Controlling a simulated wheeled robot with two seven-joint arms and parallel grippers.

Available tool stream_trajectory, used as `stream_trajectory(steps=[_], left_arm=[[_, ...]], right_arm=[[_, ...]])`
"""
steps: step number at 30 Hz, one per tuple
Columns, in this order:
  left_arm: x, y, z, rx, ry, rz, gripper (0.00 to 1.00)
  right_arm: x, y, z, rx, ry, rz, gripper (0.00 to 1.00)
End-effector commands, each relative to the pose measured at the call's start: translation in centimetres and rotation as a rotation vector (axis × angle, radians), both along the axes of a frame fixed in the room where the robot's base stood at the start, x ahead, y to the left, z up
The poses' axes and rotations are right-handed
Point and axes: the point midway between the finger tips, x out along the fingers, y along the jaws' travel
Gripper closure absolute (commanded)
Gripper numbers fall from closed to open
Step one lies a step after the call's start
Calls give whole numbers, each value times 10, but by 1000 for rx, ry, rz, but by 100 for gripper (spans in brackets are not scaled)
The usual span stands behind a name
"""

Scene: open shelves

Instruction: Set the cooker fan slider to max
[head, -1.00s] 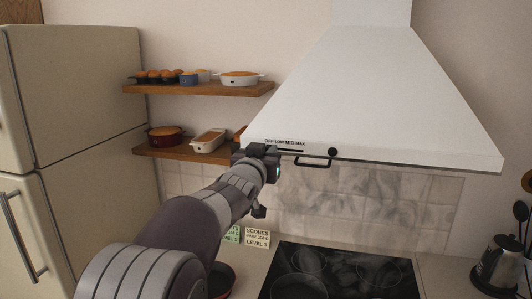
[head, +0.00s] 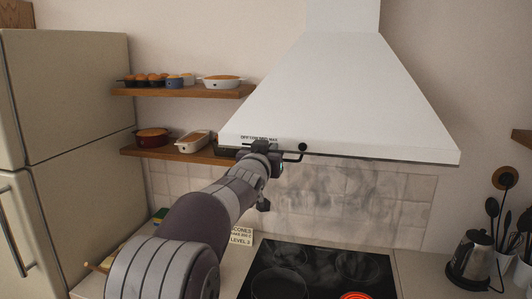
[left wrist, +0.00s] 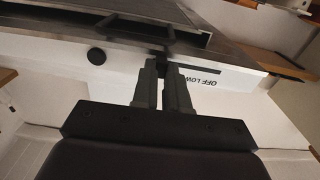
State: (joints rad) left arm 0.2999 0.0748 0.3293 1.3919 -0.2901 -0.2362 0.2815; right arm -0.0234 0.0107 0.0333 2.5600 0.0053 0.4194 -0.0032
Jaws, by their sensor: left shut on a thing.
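The cooker hood (head: 335,95) is white, with a fan scale label (head: 258,138) on its front lower edge. My left gripper (head: 268,149) is at this edge, below the right part of the scale. In the left wrist view my left gripper (left wrist: 160,70) is shut on the small dark slider knob (left wrist: 161,58). The OFF and LOW words of the label (left wrist: 206,78) show upside down right of the fingers there; the fingers hide the other words. The slider's slot is mostly hidden. My right gripper is out of view.
A round black knob (head: 302,147) and a bar handle (head: 297,157) are just right of my gripper. Wooden shelves with baked goods (head: 185,92) are at left, beside a fridge (head: 65,110).

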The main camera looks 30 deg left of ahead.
Motion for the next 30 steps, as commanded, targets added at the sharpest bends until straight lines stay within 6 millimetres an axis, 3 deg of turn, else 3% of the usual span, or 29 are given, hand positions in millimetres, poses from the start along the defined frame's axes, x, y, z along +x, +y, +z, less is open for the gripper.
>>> stream_trajectory(steps=[2,3,5,13,17,24,30], left_arm=[[0,0,-1,-1,2,1,100],[0,1,-1,-1,2,1,77],[0,1,-1,-1,2,1,60],[-1,1,-1,-1,2,2,60],[-11,-2,-3,-1,0,3,60],[-68,-17,-4,2,-1,2,60],[-109,-28,-2,1,1,2,60]], right_arm=[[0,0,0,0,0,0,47],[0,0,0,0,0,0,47],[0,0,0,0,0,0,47],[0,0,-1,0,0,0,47],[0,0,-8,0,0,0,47],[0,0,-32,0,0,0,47],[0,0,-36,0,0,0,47]])
